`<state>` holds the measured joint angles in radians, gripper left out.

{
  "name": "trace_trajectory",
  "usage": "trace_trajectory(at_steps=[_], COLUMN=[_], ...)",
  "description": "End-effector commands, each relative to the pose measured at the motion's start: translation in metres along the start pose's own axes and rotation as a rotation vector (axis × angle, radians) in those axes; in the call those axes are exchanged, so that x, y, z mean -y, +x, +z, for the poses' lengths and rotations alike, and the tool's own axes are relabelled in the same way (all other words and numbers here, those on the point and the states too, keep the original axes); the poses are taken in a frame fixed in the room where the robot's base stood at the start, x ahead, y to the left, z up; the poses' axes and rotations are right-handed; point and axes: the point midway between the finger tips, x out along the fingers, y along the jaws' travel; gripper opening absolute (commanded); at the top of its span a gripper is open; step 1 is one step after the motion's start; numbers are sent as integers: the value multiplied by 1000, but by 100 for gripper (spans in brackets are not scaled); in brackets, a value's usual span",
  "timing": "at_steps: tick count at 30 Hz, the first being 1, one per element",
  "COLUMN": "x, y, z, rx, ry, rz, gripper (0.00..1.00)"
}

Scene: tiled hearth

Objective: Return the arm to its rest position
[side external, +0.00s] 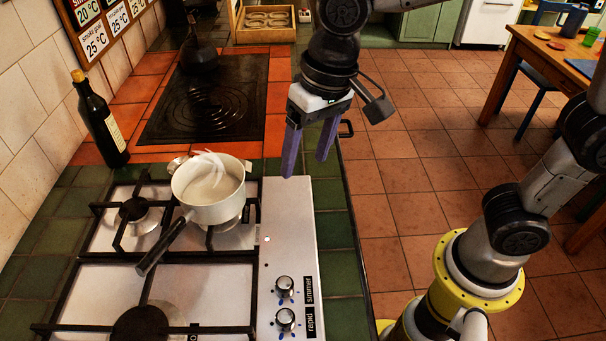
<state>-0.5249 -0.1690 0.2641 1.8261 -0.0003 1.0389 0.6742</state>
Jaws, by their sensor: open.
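My gripper (306,160) hangs above the right edge of the stove top, fingers pointing down. Its two purple fingers are apart with nothing between them. A white saucepan (207,188) with a black handle stands on a back burner of the gas hob, to the left of my gripper. White steam or something pale shows over the pan's opening. My gripper is clear of the pan. My arm reaches up from its yellow base at the lower right, and part of it is outside the view.
A dark bottle (100,122) stands at the left wall. The gas hob (275,215) has knobs at its right. A black hotplate (205,108) with a dark pot (199,57) lies behind. A wooden tray (265,22) and a table (545,55) stand farther back. The tiled floor is open.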

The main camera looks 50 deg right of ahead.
Motion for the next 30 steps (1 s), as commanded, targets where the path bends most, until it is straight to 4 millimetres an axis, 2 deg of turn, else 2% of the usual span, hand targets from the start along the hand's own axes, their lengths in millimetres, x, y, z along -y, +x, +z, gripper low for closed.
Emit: trace_trajectory(at_steps=[1, 4, 6, 9, 12, 15, 18, 22, 30], x=[-31, -81, -112, -148, -172, -183, -185, -185, -184], y=[-20, -44, -56, -63, -59, -48, -34, -33, -33], z=[-2, 7, 20, 45, 71, 91, 101, 100, 99], rx=[-52, -138, -200, -279, -338, -361, -339, -341, -340], ry=[56, 109, 126, 122, 84, 6, -97, -162, -172], rz=[-20, -36, -37, -22, 6, 34, 52, 63, 64], gripper=[72, 72, 72, 72, 72, 72, 72, 72, 72])
